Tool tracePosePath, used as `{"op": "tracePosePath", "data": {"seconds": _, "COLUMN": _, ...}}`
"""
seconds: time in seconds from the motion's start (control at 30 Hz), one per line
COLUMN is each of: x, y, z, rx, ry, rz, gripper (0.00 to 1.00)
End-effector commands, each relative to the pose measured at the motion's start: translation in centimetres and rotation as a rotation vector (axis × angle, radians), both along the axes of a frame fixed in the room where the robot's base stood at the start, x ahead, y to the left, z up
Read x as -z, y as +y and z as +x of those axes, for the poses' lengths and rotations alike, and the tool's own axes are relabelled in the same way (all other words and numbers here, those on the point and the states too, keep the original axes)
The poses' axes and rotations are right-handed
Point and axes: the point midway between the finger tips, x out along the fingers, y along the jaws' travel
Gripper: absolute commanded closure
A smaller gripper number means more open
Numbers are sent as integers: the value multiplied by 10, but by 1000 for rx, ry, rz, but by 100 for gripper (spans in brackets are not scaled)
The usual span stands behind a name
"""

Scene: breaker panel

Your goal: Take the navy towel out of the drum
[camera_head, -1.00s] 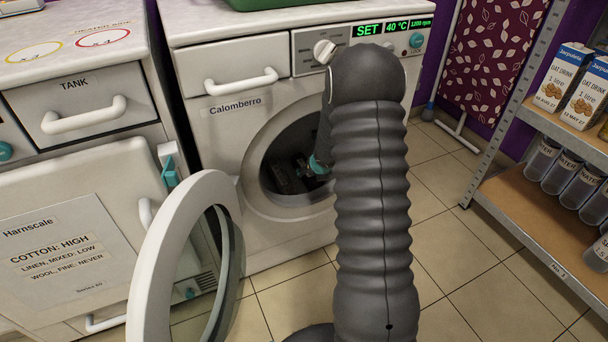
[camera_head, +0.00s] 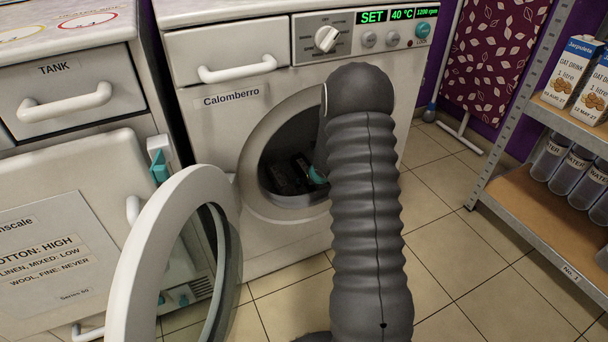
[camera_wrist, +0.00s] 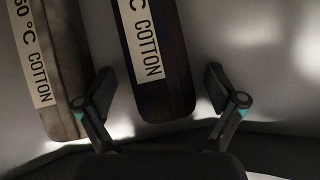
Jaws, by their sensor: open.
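The wrist view shows two folded towels inside the drum (camera_wrist: 270,60). The dark one near the middle, navy to purplish in this light, is the navy towel (camera_wrist: 165,95), with a white label reading "C COTTON". My gripper (camera_wrist: 158,82) is open, one finger on each side of the navy towel's near end; I cannot tell whether they touch it. In the head view my gripper (camera_head: 306,172) is inside the drum opening, mostly hidden by dark shadow and my arm. Its teal part shows there.
A brownish-grey towel (camera_wrist: 50,75) labelled "60 °C COTTON" lies close left of the navy one. The washer's round door (camera_head: 150,240) stands open at left. A dryer-like cabinet (camera_head: 60,215) is further left; a shelf (camera_head: 545,215) stands right. Floor between is clear.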

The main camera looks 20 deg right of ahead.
Motion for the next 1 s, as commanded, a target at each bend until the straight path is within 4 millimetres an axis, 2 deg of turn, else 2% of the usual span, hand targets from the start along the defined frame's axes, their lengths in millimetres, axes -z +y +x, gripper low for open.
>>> {"op": "tracePosePath", "data": {"seconds": 0.13, "x": 0, "y": -2, "z": 0, "rx": 2, "ry": 0, "rz": 0, "gripper": 6}}
{"op": "tracePosePath", "data": {"seconds": 0.17, "x": 0, "y": -2, "z": 0, "rx": 2, "ry": 0, "rz": 0, "gripper": 9}}
{"op": "tracePosePath", "data": {"seconds": 0.47, "x": 0, "y": 0, "z": 0, "rx": 0, "ry": 0, "rz": 0, "gripper": 84}}
{"op": "tracePosePath", "data": {"seconds": 0.73, "x": -5, "y": 0, "z": 0, "rx": 0, "ry": -1, "rz": 0, "gripper": 86}}
{"op": "tracePosePath", "data": {"seconds": 0.8, "x": -8, "y": 0, "z": 0, "rx": -1, "ry": -2, "rz": -1, "gripper": 100}}
{"op": "tracePosePath", "data": {"seconds": 1.0, "x": -14, "y": 0, "z": 1, "rx": 0, "ry": -2, "rz": 0, "gripper": 100}}
